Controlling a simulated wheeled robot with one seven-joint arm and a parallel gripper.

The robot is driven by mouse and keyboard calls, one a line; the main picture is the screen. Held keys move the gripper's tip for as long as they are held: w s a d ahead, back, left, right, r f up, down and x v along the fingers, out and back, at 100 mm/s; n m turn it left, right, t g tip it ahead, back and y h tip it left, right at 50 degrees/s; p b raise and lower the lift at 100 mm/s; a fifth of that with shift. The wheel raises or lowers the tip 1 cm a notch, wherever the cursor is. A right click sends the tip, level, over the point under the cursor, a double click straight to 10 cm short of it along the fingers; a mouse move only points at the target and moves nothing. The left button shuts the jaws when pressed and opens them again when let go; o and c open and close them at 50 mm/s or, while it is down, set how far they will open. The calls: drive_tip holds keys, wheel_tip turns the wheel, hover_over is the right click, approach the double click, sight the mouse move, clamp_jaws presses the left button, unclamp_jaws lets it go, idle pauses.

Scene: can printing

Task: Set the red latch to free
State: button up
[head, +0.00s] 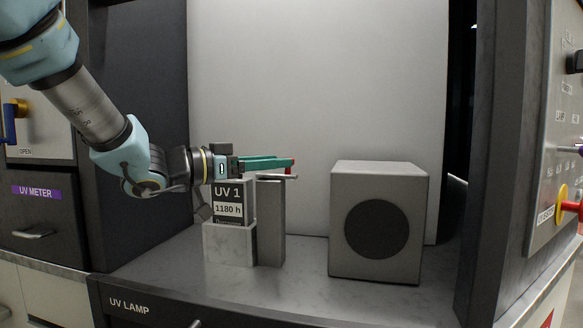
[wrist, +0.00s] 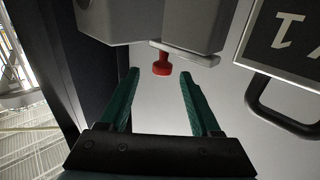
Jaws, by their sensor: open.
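The red latch (wrist: 162,63) is a small red knob on a thin pale bar under a grey block in the wrist view. In the head view the red latch (head: 291,163) shows at the far end of my green fingers, just above the pale bar. My gripper (wrist: 160,73) is open and empty, its two fingers spread either side of the knob's line, with visible room on both sides. My gripper (head: 282,162) reaches rightward above the UV 1 unit (head: 229,205). Whether any finger touches the latch cannot be told.
A grey post (head: 271,222) stands beside the UV 1 unit. A grey box (head: 378,220) with a dark round face stands to the right on the shelf. In the wrist view, a dark sign with a handle (wrist: 280,118) is at the right. Side walls flank the bay.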

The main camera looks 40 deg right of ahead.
drive_tip(key=shift+v, duration=1.65)
